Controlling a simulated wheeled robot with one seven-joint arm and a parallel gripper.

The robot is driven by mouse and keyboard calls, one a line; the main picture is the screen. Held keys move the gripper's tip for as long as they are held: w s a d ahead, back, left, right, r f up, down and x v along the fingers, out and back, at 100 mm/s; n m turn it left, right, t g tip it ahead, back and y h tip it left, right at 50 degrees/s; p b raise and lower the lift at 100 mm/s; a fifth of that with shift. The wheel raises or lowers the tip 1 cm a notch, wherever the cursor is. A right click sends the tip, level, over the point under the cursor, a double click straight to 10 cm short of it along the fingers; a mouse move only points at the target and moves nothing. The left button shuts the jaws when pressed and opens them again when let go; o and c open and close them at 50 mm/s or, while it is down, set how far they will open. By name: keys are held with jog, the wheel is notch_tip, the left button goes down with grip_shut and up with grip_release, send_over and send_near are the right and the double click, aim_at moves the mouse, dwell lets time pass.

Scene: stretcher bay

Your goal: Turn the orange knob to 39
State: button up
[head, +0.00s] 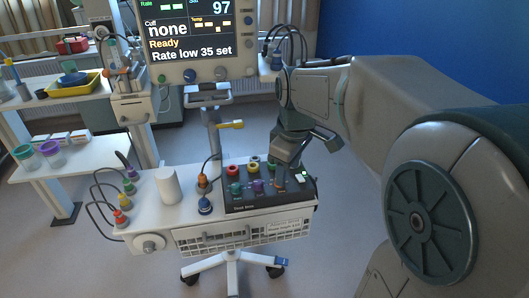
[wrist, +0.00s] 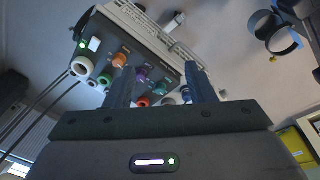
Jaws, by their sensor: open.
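The orange knob (wrist: 119,60) sits on the dark control box (wrist: 150,50) in the wrist view, just beyond the tip of the left finger. In the head view the orange knob (head: 280,185) is small at the right of the box's front row, and its setting is too small to read. My gripper (wrist: 160,70) is open and empty, with its fingers apart and pointing toward the box. In the head view my gripper (head: 284,164) is over the back right part of the box, its fingers partly hidden.
Purple (wrist: 143,72) and teal (wrist: 165,87) knobs share the orange knob's row; red, yellow and green ones form another. A white switch (head: 299,178) is at its right. The cart (head: 150,215) holds a white cylinder (head: 168,186); a monitor (head: 196,38) stands behind.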

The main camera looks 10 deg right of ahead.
jog(key=w+d+f+n+g, duration=0.1)
jog(key=w+f+n, duration=0.1)
jog(key=w+n, duration=0.45)
jog(key=w+d+f+n+g, duration=0.15)
jog(key=w+n, duration=0.25)
jog(key=w, duration=0.6)
jog(key=shift+t, duration=0.45)
jog(key=f, duration=0.7)
jog(key=f+p, duration=0.1)
jog(key=f, duration=0.6)
jog(key=shift+s+d+f, duration=0.15)
jog(key=shift+s, duration=0.05)
jog(key=c, duration=1)
